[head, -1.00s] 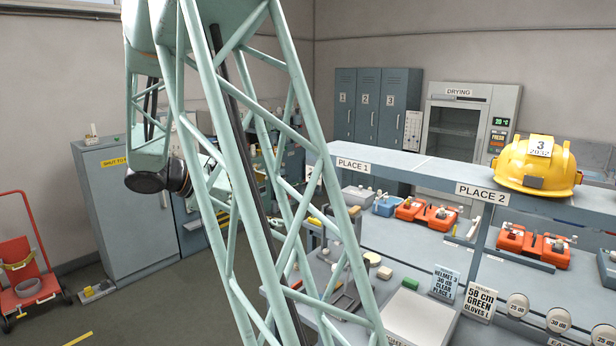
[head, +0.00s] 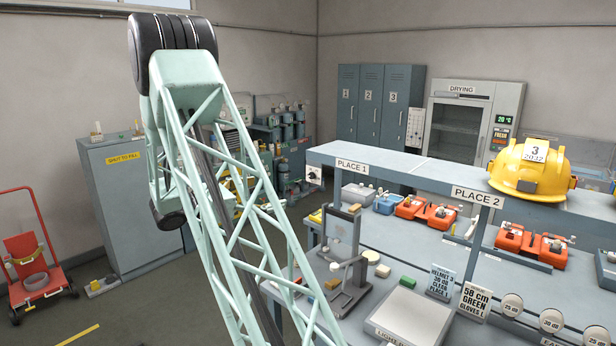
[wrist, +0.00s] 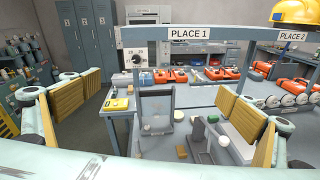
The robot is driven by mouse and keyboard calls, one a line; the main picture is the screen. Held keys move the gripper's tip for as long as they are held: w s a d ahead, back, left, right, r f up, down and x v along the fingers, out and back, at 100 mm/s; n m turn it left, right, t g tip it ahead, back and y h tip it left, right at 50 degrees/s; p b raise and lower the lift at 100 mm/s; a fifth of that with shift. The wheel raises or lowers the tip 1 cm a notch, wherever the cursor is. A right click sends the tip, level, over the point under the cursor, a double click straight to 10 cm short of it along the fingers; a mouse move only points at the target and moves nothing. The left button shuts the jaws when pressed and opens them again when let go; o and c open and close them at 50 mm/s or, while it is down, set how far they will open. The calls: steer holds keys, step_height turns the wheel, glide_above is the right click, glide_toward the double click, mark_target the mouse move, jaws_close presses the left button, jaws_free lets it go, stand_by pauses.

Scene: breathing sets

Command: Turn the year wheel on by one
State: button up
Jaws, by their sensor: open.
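A white plate with a dark round knob (wrist: 136,59) and small numbers above it is fixed on the left end of the PLACE 1 shelf frame; it looks like the year wheel. In the head view the same plate (head: 315,177) shows small at the left end of the shelf. My gripper (wrist: 160,112) is wide open and empty in the wrist view, its yellow-padded fingers at left and right. The knob lies beyond the fingers, between them in the picture and not touched. The exact number set on it is too small to tell.
The bench (head: 405,283) below the shelf holds a stand (head: 345,265), small blocks, sign cards and orange sets (head: 428,213). A yellow helmet (head: 530,168) sits on the shelf at PLACE 2. A grey cabinet (head: 140,205) and red trolley (head: 35,270) stand left.

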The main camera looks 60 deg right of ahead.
steer(key=w+d+f+n+t+h+p, duration=0.1)
steer(key=w+d+f+n, duration=0.1)
steer(key=w+d+f, duration=0.2)
steer(key=shift+w+n+h, duration=0.4)
steer(key=shift+w, duration=0.1)
steer(key=shift+d+r, duration=0.1)
steer(key=shift+d, duration=0.05)
steer(key=s+d+p, duration=0.2)
steer(key=d, duration=0.7)
steer(key=shift+d, duration=0.25)
steer(key=shift+w+a, duration=0.1)
stand_by(1.1)
steer(key=w+a+b, duration=0.1)
steer(key=a, duration=0.8)
steer(key=shift+w+a+b, duration=0.35)
stand_by(0.7)
